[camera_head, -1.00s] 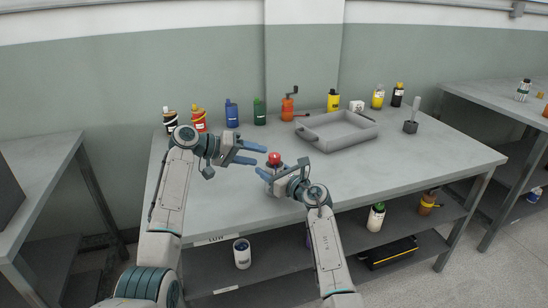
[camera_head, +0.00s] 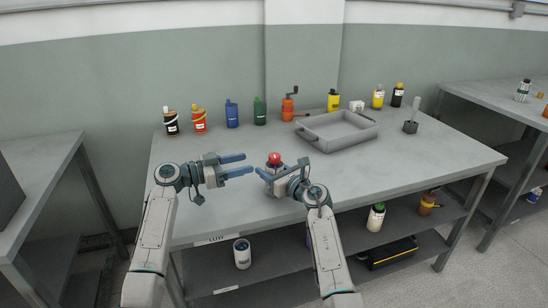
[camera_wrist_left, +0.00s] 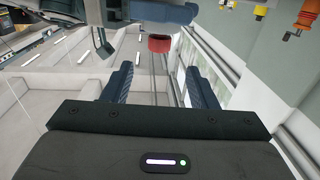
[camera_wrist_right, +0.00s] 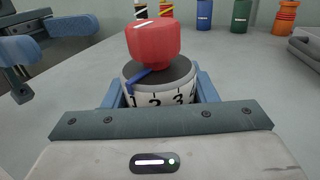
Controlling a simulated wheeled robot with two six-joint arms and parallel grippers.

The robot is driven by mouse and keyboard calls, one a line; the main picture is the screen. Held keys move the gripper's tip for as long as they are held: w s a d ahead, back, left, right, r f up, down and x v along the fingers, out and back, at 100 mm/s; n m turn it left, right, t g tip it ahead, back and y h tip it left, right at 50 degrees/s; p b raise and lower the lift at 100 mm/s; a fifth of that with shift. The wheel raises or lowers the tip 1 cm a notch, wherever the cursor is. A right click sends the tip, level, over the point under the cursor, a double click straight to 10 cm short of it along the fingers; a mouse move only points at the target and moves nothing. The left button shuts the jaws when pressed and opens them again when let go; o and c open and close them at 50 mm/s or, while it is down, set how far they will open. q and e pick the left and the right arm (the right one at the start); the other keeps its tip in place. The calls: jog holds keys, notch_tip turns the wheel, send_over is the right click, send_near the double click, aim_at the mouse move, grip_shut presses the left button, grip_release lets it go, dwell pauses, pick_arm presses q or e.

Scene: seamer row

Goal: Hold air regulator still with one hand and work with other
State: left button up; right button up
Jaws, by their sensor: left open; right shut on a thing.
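The air regulator, with a red knob (camera_head: 274,159) on top of a numbered dial, stands near the front of the bench. In the right wrist view, the red knob (camera_wrist_right: 154,42) sits above a white ring with black numbers (camera_wrist_right: 160,98) and a blue pointer. My right gripper (camera_head: 267,179) is shut on the regulator's body below the knob. My left gripper (camera_head: 240,164) is open and empty, to the left of the knob, with its fingers pointing right. In the left wrist view, the red knob (camera_wrist_left: 160,43) shows beyond the open fingers (camera_wrist_left: 154,84).
A grey tray (camera_head: 318,138) lies behind and to the right on the bench (camera_head: 420,155). Several bottles and an orange grinder-like item (camera_head: 288,109) line the back. A dark block with a handle (camera_head: 410,127) stands at the right. The bench's left part is clear.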

aim_at(274, 155)
pick_arm(q)
jog(key=x, duration=1)
jog(key=shift+d, duration=0.25)
jog(key=c, duration=1)
